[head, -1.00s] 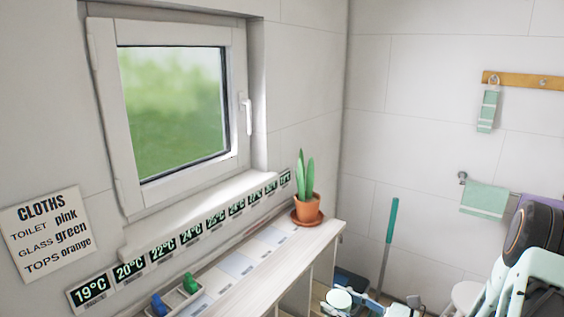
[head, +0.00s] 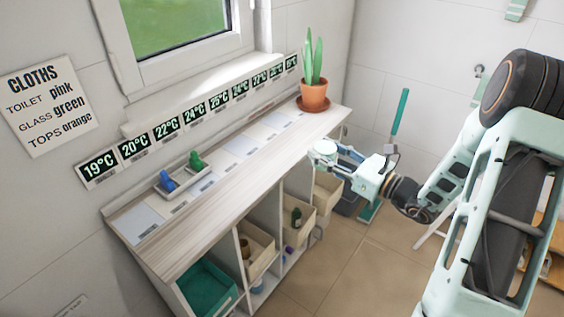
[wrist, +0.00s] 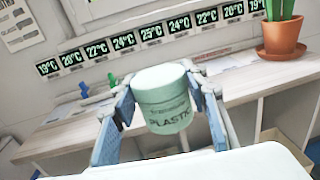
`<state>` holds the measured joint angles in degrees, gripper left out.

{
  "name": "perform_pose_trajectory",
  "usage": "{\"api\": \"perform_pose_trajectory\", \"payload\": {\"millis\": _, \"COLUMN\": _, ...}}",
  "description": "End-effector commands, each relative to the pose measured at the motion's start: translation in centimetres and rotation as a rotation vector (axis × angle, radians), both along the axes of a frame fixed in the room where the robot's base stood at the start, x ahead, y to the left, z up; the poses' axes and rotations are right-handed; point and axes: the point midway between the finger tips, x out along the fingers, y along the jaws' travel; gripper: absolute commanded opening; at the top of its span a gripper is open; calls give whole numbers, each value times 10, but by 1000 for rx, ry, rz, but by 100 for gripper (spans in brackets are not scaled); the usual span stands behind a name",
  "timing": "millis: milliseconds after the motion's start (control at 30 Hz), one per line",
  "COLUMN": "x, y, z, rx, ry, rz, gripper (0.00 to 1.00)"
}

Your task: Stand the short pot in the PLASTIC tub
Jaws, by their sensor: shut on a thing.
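A short pale green pot with a lid (wrist: 164,98) is held between the two blue-grey fingers of my gripper (wrist: 163,105), with printing ending in "LASTIC" on its side. In the head view the pot (head: 323,148) is small at the end of my gripper (head: 333,155), in front of the cart's right part, above the floor. Open tubs stand in the cart's lower bays: a green tub (head: 207,290), a beige tub (head: 262,257), another beige tub (head: 302,222) with a dark bottle, and a third (head: 327,192) partly behind my gripper. I see no readable tub label.
The cart top (head: 220,190) carries pale cards, a small tray (head: 183,183) with a blue and a green item, and a potted plant (head: 314,95) at the far right end. Temperature signs line the wall. The tiled floor in front is mostly clear.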

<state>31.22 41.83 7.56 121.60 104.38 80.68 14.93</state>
Motion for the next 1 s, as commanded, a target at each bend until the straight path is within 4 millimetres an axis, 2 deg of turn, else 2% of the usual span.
{"api": "perform_pose_trajectory", "payload": {"millis": 33, "x": 7, "y": 8, "z": -7, "rx": -3, "ry": -7, "rz": -8, "gripper": 21}}
{"api": "perform_pose_trajectory", "payload": {"millis": 200, "x": 29, "y": 30, "z": 4, "rx": -2, "ry": -9, "rz": -56, "gripper": 21}}
{"api": "perform_pose_trajectory", "payload": {"millis": 433, "x": 43, "y": 53, "z": 20, "rx": -1, "ry": -4, "rz": -102, "gripper": 21}}
{"api": "perform_pose_trajectory", "payload": {"millis": 667, "x": 47, "y": 61, "z": 29, "rx": 1, "ry": -1, "rz": -120, "gripper": 21}}
{"api": "perform_pose_trajectory", "payload": {"millis": 1000, "x": 47, "y": 62, "z": 29, "rx": 0, "ry": 0, "rz": -121, "gripper": 21}}
